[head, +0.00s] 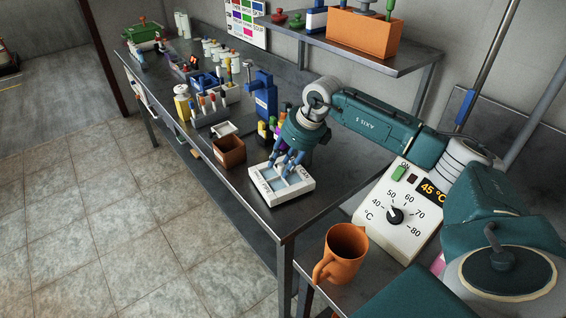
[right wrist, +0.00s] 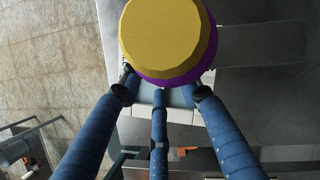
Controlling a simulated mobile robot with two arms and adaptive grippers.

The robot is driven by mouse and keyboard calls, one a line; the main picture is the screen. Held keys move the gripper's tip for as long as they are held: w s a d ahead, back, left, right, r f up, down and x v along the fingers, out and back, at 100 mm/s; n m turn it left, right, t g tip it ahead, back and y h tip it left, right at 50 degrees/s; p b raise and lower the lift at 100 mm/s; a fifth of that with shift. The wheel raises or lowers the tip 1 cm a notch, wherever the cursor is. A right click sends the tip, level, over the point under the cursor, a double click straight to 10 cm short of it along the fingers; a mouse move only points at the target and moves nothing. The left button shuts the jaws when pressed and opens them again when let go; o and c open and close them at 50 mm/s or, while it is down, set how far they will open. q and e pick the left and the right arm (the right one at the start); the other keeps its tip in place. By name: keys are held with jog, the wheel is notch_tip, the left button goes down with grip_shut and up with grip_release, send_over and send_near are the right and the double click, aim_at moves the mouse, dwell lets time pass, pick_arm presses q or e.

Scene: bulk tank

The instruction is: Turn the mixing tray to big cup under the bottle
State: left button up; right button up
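The mixing tray (head: 302,191), white with pale blue compartments, lies flat near the front edge of the steel bench. In the right wrist view my right gripper (right wrist: 163,92) has fingertips apart, with part of the tray (right wrist: 180,115) beneath. A round yellow top with a purple rim (right wrist: 168,38) fills the upper middle; I cannot tell whether the fingers touch it. My left gripper is not in view.
Coloured bottles (head: 263,130) stand close behind my gripper, near a blue stand (head: 263,98). A brown box (head: 229,152) is left of the tray. An orange jug (head: 342,253) and a white temperature control box (head: 398,213) are at the right. The bench corner before the tray is bare.

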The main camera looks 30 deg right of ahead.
jog(key=v, duration=1.2)
jog(key=shift+f, duration=0.1)
